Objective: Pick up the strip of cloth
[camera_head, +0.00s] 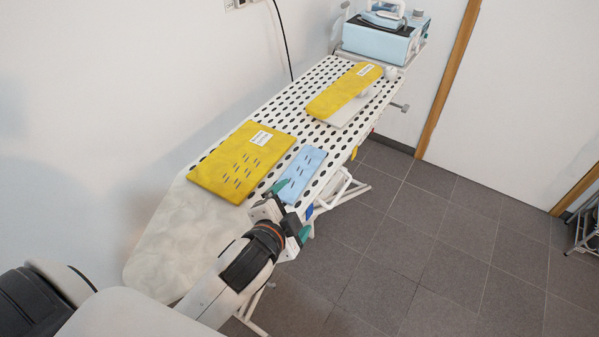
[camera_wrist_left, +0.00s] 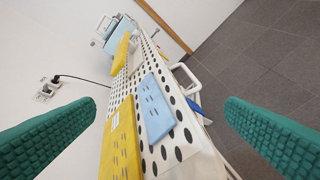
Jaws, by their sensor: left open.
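A light blue strip of cloth (camera_head: 304,170) with short dark marks lies flat near the right edge of the dotted ironing board (camera_head: 313,92). It also shows in the left wrist view (camera_wrist_left: 157,108), near the middle, between my fingers in the picture. My left gripper (camera_head: 292,210) is open, with its green fingertips spread and nothing between them. It is at the near end of the cloth, apart from it. My right gripper is not in view.
A yellow marked panel (camera_head: 240,160) lies left of the cloth. Another yellow piece (camera_head: 340,92) lies on a white sleeve board farther back. An iron (camera_head: 384,14) rests on a blue base (camera_head: 378,40) at the far end. Tiled floor (camera_head: 420,235) is open at right.

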